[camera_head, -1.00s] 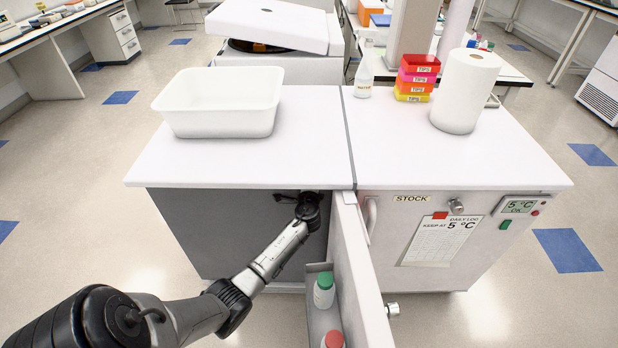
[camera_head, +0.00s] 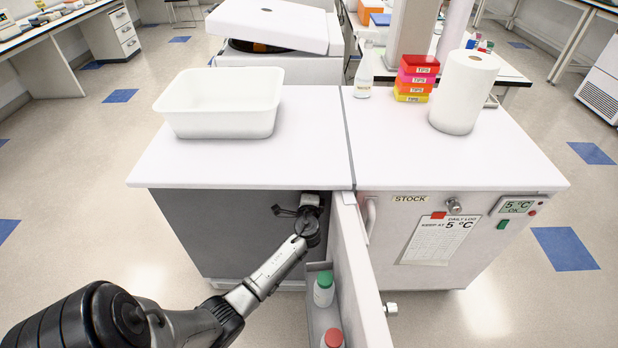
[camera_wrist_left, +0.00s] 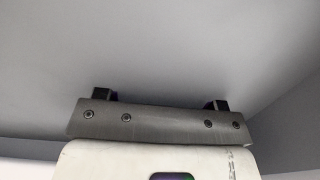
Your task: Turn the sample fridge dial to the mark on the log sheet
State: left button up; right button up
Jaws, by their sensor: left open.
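The fridge on the left (camera_head: 200,225) has its door (camera_head: 362,270) swung open toward me. Its dial is not identifiable; the interior is mostly hidden under the top. My left gripper (camera_head: 284,210) is at the upper part of the opening, beside the door's inner face. In the left wrist view its two dark fingertips (camera_wrist_left: 160,100) are apart with nothing between them, facing a plain grey surface. The log sheet (camera_head: 437,241) hangs on the front of the right unit, marked STOCK, and reads "KEEP AT 5 °C". My right gripper is not in view.
A door shelf (camera_head: 316,318) holds a green-capped bottle (camera_head: 324,290) and a red-capped bottle (camera_head: 332,340). A display (camera_head: 517,206) reads 5 °C OK. A white tub (camera_head: 220,105), tip boxes (camera_head: 416,78) and a paper roll (camera_head: 465,92) stand on top.

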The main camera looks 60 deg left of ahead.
pick_arm(q)
jog(key=p+v, duration=0.1)
jog(key=v, duration=0.7)
jog(key=shift+s+d, duration=0.2)
jog(key=shift+d, duration=0.1)
jog(key=shift+a, duration=0.1)
